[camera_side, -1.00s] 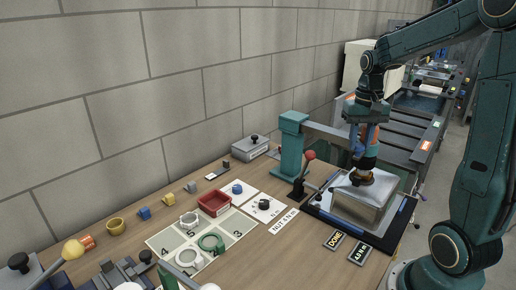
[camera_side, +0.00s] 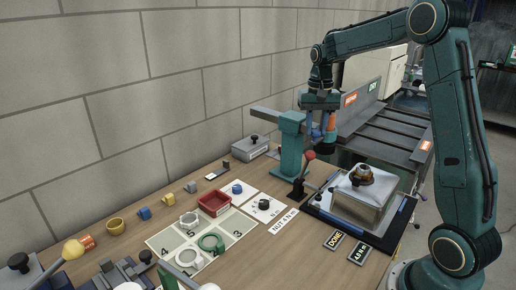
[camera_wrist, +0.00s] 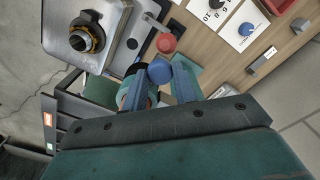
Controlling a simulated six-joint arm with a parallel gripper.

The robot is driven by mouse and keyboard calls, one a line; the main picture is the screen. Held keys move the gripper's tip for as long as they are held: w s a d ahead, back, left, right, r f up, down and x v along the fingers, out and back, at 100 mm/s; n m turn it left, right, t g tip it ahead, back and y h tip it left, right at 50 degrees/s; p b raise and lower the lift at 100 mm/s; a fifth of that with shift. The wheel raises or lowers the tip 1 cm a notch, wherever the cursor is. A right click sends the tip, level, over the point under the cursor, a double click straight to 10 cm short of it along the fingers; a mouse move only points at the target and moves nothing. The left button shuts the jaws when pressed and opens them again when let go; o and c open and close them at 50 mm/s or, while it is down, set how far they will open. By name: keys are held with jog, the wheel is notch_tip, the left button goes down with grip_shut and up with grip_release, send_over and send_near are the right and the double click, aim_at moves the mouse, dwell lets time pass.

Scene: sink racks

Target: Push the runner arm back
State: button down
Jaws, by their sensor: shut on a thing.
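The runner arm (camera_side: 268,115) is a grey horizontal bar through the teal post (camera_side: 291,150), with much of it sticking out behind, to the left. My gripper (camera_side: 315,128) is shut on the runner's blue knob; the blue knob (camera_wrist: 159,72) shows between my fingers in the wrist view. The steel sink (camera_side: 358,208) sits in its fixture, with the brown drain fitting (camera_side: 362,174) on top, uncovered; it also shows in the wrist view (camera_wrist: 86,38).
A red-knobbed lever (camera_side: 309,156) stands in front of the post. A grey box (camera_side: 249,148) stands by the wall behind the post. Parts on a numbered mat (camera_side: 166,241) and a red bin (camera_side: 214,203) lie left.

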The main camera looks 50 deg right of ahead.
jog(key=shift+w+r, duration=0.1)
jog(key=shift+w, duration=0.25)
jog(key=c, duration=1.3)
grip_release()
jog(key=shift+o, duration=1)
jog(key=shift+s, duration=0.1)
notch_tip(320, 180, up, 14)
